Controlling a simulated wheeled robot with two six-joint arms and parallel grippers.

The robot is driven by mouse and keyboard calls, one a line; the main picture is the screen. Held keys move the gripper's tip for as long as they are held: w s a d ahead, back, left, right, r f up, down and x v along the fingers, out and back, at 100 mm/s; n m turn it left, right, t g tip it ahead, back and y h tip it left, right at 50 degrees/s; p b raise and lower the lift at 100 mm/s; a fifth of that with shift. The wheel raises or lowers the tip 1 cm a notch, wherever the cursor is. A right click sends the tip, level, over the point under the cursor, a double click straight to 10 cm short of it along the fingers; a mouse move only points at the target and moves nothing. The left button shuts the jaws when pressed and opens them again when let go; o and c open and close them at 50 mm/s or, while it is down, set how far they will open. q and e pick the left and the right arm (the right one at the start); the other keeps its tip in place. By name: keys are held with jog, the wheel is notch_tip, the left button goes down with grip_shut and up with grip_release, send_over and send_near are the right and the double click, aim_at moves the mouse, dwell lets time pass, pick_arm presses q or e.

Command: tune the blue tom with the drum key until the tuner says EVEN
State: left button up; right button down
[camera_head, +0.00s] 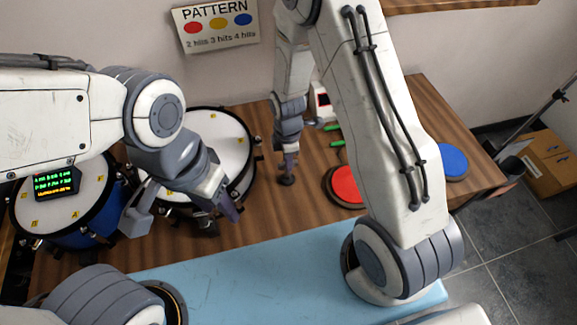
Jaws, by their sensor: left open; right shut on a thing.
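The blue tom (93,231) stands at the left of the table, with a white head, a dark hoop and yellow tags. The tuner (57,182) sits on its head with lines of green and yellow text, too small to read. My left gripper (219,219) is open and empty, to the right of the tom, over the near edge of a second drum. My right gripper (287,168) is shut on a small dark thing (287,180) low over the wood, right of the second drum. I cannot tell for sure that this is the drum key. My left arm hides part of both drums.
The second white-headed drum (232,140) stands behind my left gripper. A red pad (346,186) and a blue pad (453,160) lie to the right. A small white device (323,101) stands at the back. A blue mat (270,268) along the front is largely clear.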

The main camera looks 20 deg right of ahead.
jog(key=shift+r+p, duration=2.1)
jog(key=shift+r, duration=0.45)
dwell(0.7)
jog(key=shift+d+r+m, duration=0.15)
jog(key=shift+d+m, duration=0.35)
jog(key=shift+m, duration=0.7)
jog(key=d+m, duration=0.1)
jog(key=m, duration=0.4)
jog(key=s+d+r+m, duration=0.1)
jog(key=d+m, duration=0.1)
jog(key=m, duration=0.3)
jog(key=d+r+m, duration=0.1)
jog(key=d+m, duration=0.1)
jog(key=m, duration=0.3)
jog(key=shift+s+d+m, duration=0.1)
jog(key=shift+s+m, duration=0.2)
jog(key=shift+s, duration=0.1)
